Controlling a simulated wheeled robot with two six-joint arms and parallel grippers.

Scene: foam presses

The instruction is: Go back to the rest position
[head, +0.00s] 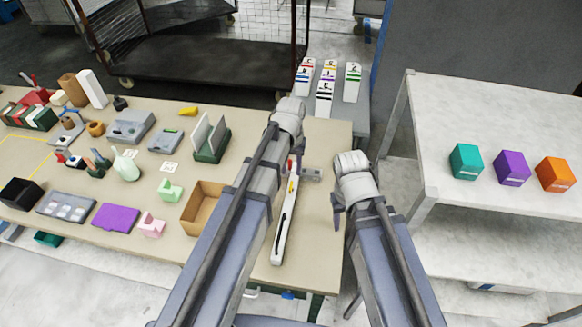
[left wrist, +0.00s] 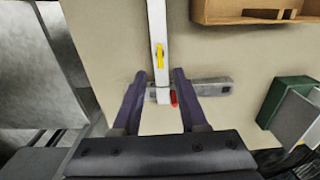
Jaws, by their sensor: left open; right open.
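My left gripper (left wrist: 154,78) shows open in the left wrist view, with one dark finger on each side of a long white bar (left wrist: 157,20). Nothing is held between the fingers. In the head view the left arm reaches over the table, and its fingers are mostly hidden by the wrist. The white bar (head: 284,228) has a yellow part and a red tip, and a grey block (head: 312,174) lies across its far end. My right gripper (head: 338,205) is open beside the table's right edge, partly hidden by its own wrist; I see nothing in it.
The beige table (head: 330,230) carries an open cardboard box (head: 203,208), a green holder (head: 212,140) and many small items to the left. A white shelf (head: 480,120) at right bears teal, purple and orange boxes. White labelled bottles (head: 328,88) stand behind. A dark cart is at the back.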

